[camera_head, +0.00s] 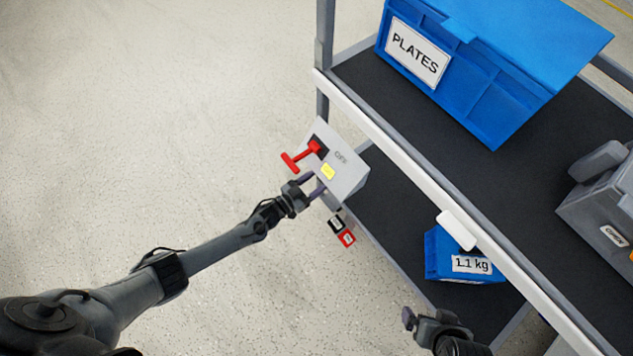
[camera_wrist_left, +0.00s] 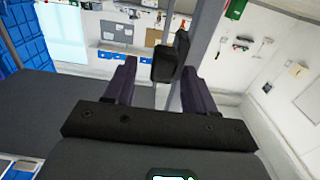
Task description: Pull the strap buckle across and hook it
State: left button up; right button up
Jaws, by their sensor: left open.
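No strap or buckle shows in either view. My left gripper (camera_head: 313,187) is open at the box's lower left side, close below the handle; contact cannot be told. In the left wrist view its two fingers (camera_wrist_left: 158,84) are spread apart. A dark block (camera_wrist_left: 170,58) shows beyond and between them. My right gripper (camera_head: 420,322) is low at the right of centre, apart from the box; its jaw state is unclear.
A blue bin marked PLATES (camera_head: 465,60) stands on the upper shelf (camera_head: 430,130). A grey case (camera_head: 600,205) is at right. A blue box marked 1.1 kg (camera_head: 450,255) sits lower. Black and red tags (camera_head: 341,231) hang below the switch box. Open floor (camera_head: 150,120) lies left.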

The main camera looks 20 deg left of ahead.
pick_arm(q)
jog(key=shift+w+a+r, duration=0.1)
jog(key=shift+w, duration=0.4)
jog(key=shift+s, duration=0.1)
jog(key=shift+c, duration=1.3)
grip_shut()
